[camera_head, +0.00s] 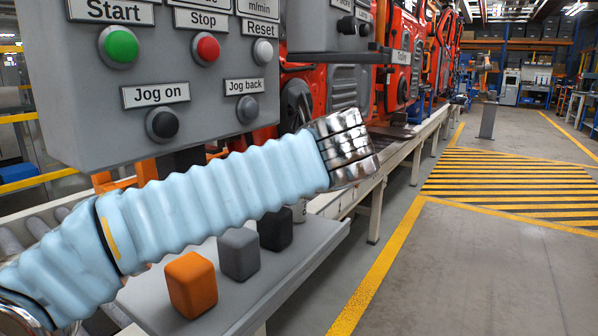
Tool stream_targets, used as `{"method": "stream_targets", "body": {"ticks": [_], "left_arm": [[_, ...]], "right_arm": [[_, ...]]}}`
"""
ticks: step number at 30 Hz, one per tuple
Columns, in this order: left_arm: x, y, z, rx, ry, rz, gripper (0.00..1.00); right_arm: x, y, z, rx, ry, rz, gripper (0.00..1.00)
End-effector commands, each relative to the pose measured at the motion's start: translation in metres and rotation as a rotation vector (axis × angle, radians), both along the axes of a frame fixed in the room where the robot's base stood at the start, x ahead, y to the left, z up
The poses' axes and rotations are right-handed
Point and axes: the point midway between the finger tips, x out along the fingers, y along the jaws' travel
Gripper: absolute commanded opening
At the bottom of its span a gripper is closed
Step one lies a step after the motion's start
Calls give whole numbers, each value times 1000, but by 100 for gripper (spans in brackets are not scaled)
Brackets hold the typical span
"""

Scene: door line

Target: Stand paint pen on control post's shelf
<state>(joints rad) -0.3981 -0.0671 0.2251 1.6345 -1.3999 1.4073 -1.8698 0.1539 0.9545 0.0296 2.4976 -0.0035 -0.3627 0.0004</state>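My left arm crosses the view in a light blue ribbed sleeve and ends in a banded shiny metal part, my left gripper (347,148). Its fingers cannot be made out, so I cannot tell whether it holds anything. The control post's grey button box (85,105) is behind the arm at upper left. A grey shelf (318,243) lies below the arm. A small pale object (299,211) stands near its back, mostly hidden by the sleeve; I cannot tell what it is. No paint pen can be clearly made out. My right gripper is not in view.
An orange block (191,285), a grey block (239,254) and a black block (275,229) stand in a row on the shelf. A conveyor line with red door panels (400,50) runs behind. The floor (480,260) at right is clear.

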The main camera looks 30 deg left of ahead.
Motion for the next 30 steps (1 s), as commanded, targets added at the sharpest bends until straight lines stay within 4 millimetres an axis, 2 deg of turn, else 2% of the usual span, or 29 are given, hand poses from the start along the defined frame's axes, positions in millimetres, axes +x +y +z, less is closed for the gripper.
{"method": "stream_targets", "body": {"ticks": [12, 13, 17, 18, 28, 30], "left_arm": [[0, 0, -6, 0, 0, 0, 4], [0, 0, -5, 0, 0, 0, 38], [0, 0, -5, 0, 0, 0, 58], [0, 0, -5, 0, 0, 0, 61], [0, 0, 1, -1, -1, -1, 61], [-7, -6, 4, -1, -2, -1, 61]], "right_arm": [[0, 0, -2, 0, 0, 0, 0], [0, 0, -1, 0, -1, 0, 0], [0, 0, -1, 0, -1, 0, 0], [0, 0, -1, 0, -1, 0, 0], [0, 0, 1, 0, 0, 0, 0], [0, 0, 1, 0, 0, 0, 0]]}}
